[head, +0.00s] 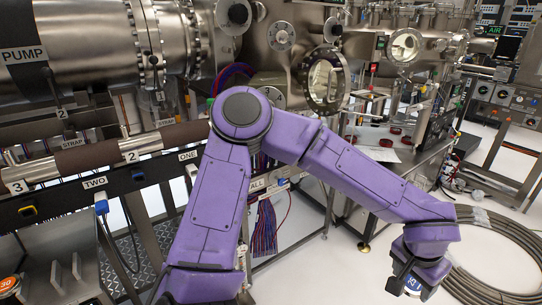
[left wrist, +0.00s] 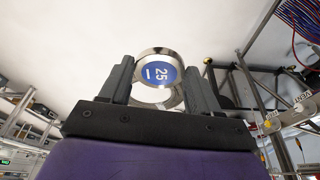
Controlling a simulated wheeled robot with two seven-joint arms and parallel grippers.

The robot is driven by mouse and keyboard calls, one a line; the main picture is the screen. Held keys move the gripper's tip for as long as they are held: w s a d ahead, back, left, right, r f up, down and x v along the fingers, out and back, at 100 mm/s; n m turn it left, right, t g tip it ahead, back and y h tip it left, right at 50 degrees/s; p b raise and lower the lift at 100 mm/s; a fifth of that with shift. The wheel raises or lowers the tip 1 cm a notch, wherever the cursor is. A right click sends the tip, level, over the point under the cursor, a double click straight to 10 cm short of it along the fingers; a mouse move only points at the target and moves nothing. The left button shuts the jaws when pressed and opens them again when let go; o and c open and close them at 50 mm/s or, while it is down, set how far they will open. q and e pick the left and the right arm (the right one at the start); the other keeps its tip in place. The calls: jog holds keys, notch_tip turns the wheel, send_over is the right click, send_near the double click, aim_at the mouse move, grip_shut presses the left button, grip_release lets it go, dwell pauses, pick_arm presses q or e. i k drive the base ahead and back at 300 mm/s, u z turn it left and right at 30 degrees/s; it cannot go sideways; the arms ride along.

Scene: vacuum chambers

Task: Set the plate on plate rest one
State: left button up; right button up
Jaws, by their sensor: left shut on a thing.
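The plate is a small round metal disc with a blue face marked 25, and it shows between the fingers in the left wrist view (left wrist: 160,73). My left gripper (left wrist: 160,85) is shut on it. In the head view the left gripper (head: 408,280) hangs at the lower right, over the floor, with the plate's blue face (head: 413,283) partly visible at its tip. A label ONE (head: 188,155) and a label TWO (head: 95,181) sit on a dark rail at the left, well away from the gripper. My arm partly covers the area beside ONE. My right gripper is not in view.
A coiled grey hose (head: 490,255) lies on the floor right of the gripper. A metal bench (head: 400,165) with red rings stands behind my arm. Steel vacuum chambers fill the back. An orange disc marked 30 (head: 8,284) is at the lower left edge.

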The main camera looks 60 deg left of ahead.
aim_at(64, 265)
jog(key=k, duration=0.55)
jog(key=u, duration=2.85)
jog(key=i, duration=0.5)
jog(key=z, duration=0.1)
